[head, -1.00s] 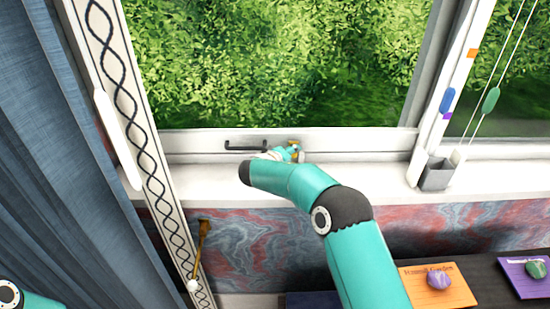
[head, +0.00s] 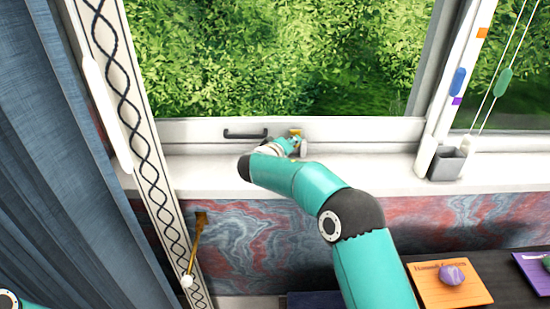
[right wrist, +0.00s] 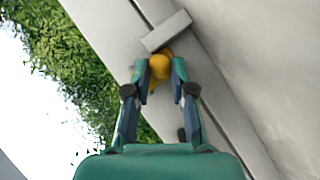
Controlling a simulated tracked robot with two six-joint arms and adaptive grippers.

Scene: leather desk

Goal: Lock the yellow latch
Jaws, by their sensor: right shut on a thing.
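The yellow latch (head: 295,132) is on the lower rail of the white window frame, just right of a dark handle. It also shows in the right wrist view (right wrist: 159,65), as a rounded yellow knob beside a light grey block (right wrist: 166,31) on the frame. My right gripper (head: 298,145) is at the latch, and in the right wrist view its two fingers (right wrist: 160,73) are on either side of the yellow knob, closed on it. The fingers hide part of the latch. My left gripper is outside the head view.
The dark handle (head: 245,133) is close to my right gripper. A white sill (head: 370,172) runs below the window, with a grey box (head: 447,163) at right. A blue curtain (head: 50,170) hangs at left. An orange card with a purple stone (head: 452,275) lies at lower right.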

